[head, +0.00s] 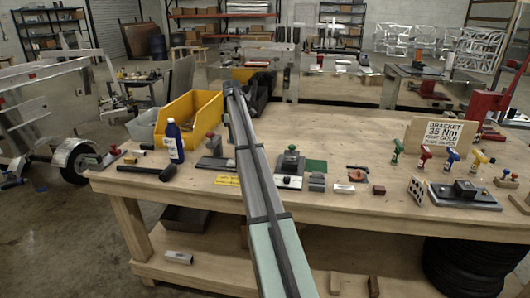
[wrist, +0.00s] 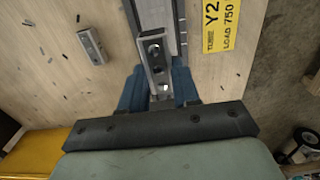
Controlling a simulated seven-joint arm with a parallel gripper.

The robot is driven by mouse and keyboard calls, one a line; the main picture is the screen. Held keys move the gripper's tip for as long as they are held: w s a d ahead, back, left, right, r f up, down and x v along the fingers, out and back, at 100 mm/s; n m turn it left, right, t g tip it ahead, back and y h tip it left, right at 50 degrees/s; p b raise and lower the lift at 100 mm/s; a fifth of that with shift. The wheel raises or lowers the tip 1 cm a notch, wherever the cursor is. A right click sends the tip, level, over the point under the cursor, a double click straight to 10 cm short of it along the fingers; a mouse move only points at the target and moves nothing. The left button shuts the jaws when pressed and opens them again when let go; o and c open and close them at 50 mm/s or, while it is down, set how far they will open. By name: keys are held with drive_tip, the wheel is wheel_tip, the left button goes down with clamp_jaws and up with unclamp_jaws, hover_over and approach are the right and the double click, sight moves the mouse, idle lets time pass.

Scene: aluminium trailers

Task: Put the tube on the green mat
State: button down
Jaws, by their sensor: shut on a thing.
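The tube (wrist: 155,52) is a short silver piece with dark round holes in its face. My gripper (wrist: 159,92) has blue fingers, one on each side of the tube's near end, and is shut on it. A grey metal plate (wrist: 181,15) lies beneath or just behind the tube; I cannot tell whether they touch. In the head view my arm crosses the bench, and I cannot make out the gripper or the tube.
A yellow bin (head: 190,117) and blue bottle (head: 174,141) stand at left. A yellow label (head: 227,180) lies near the front edge. A small metal piece (wrist: 91,46) lies beside the tube.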

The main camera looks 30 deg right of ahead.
drive_tip(key=shift+s+d+r, duration=0.1)
drive_tip(key=shift+d+r, duration=0.1)
drive_tip(key=shift+d, duration=0.1)
drive_tip(key=s+d+m, duration=0.1)
drive_tip(key=s+d, duration=0.3)
drive_tip(key=d, duration=0.4)
drive_tip(key=s+d+m, duration=0.1)
drive_tip(key=s+d, duration=0.3)
drive_tip(key=d, duration=0.4)
drive_tip(key=m, duration=0.2)
hover_over(315, 166)
drive_tip(key=f, duration=0.2)
drive_tip(key=shift+w+f+n, duration=0.1)
drive_tip(key=shift+f+n, duration=0.55)
drive_tip(key=shift+f, duration=0.95)
drive_tip(key=shift+w+f+n, duration=0.1)
drive_tip(key=shift+f+n, duration=0.6)
drive_tip(key=shift+f, duration=0.9)
drive_tip(key=shift+f+n, duration=0.65)
drive_tip(key=shift+f, duration=0.95)
drive_tip(key=c, duration=0.8)
unclamp_jaws()
drive_tip(key=shift+f, duration=0.15)
